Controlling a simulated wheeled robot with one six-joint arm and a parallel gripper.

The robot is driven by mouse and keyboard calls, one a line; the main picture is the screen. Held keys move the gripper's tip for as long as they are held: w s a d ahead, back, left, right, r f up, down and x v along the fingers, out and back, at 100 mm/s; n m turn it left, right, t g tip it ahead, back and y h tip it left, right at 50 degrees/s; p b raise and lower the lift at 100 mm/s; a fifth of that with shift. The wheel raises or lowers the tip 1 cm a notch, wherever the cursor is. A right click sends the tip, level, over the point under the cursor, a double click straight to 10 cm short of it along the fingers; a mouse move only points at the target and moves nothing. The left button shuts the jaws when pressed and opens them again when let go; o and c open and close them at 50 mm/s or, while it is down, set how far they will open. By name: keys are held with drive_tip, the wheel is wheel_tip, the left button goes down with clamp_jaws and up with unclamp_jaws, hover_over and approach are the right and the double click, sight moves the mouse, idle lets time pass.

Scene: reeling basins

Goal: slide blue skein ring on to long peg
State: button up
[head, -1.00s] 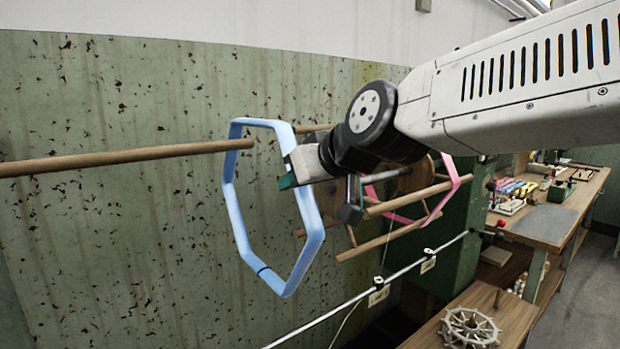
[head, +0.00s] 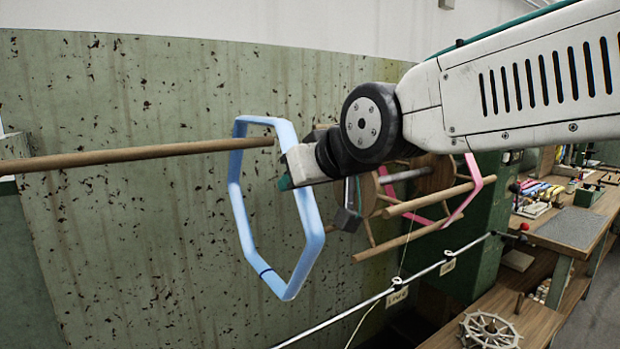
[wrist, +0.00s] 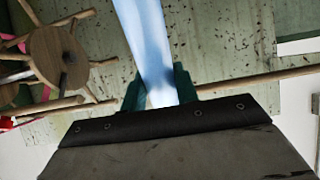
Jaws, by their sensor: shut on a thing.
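The blue skein ring (head: 236,195) is a light blue hexagonal band hanging upright, with a dark mark low on it. My gripper (head: 291,177) is shut on its right upper side; in the wrist view, green fingertips (wrist: 160,95) pinch the blue band. The long peg (head: 130,155) is a wooden rod coming in from the left. Its tip shows inside the ring's outline, near the top, crossing the left side of the band. The peg also shows right of the fingers in the wrist view (wrist: 265,78). How deep it is through the ring is unclear.
A wooden reel (head: 430,190) with a pink ring (head: 473,185) stands behind my gripper. A metal rail (head: 420,272) runs below it. A workbench (head: 570,230) is at right and a pale spoked wheel (head: 490,331) at lower right. A stained green panel (head: 120,240) stands behind.

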drive_tip(key=shift+s+a, duration=0.65)
drive_tip(key=shift+a, duration=0.25)
drive_tip(key=shift+s+a, duration=0.65)
drive_tip(key=shift+a, duration=0.25)
drive_tip(key=s+a, duration=0.4)
drive_tip(key=a, duration=0.1)
drive_tip(key=shift+a, duration=0.35)
drive_tip(key=shift+s+a, duration=0.65)
drive_tip(key=shift+a, duration=0.15)
drive_tip(key=shift+s+a, duration=0.6)
drive_tip(key=shift+a, duration=0.2)
drive_tip(key=shift+f, duration=0.75)
